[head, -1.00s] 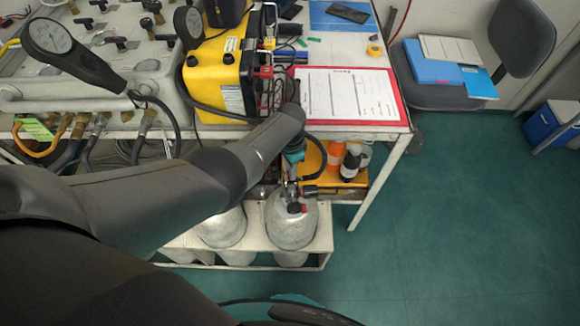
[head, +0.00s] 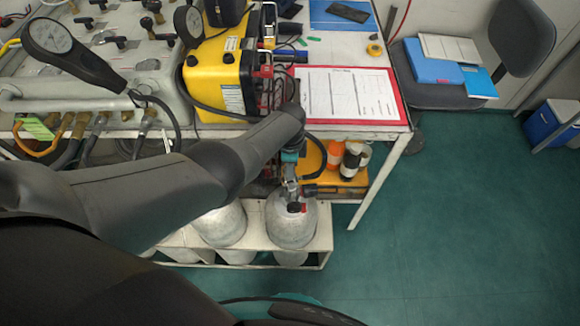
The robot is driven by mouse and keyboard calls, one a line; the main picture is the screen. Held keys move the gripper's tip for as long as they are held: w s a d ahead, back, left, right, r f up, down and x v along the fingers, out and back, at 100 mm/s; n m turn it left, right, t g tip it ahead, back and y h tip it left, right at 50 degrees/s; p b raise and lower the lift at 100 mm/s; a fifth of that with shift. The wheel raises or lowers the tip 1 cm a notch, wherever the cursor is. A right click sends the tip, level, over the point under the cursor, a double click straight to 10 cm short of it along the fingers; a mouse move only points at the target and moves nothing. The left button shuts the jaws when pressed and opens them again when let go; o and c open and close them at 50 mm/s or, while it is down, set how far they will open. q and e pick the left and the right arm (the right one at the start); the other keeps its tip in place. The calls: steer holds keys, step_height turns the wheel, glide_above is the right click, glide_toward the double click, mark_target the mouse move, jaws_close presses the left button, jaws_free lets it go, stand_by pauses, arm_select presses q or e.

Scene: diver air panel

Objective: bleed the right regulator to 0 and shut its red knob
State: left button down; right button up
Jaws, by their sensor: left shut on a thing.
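The right cylinder (head: 290,228) stands upright in a low cream rack, with the right regulator (head: 309,190) at its top. My left arm reaches across from the left, and my left gripper (head: 290,184) points down at the regulator, just above the red knob. It is shut on a part of the regulator; its fingertips are small and partly hidden, so the exact part is unclear. No gauge reading for this regulator is legible. My right gripper is not in view.
A second cylinder (head: 222,226) stands to the left, partly behind my arm. Above is a table with a yellow unit (head: 215,75), a red clipboard (head: 350,95) and a gauge panel (head: 110,60). Orange and dark bottles (head: 350,160) stand under it.

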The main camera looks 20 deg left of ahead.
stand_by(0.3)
arm_select(q)
steer(key=c, duration=0.7)
jaws_free()
step_height(320, 180, up, 15)
steer(key=p, duration=0.8)
steer(key=shift+r, duration=0.1)
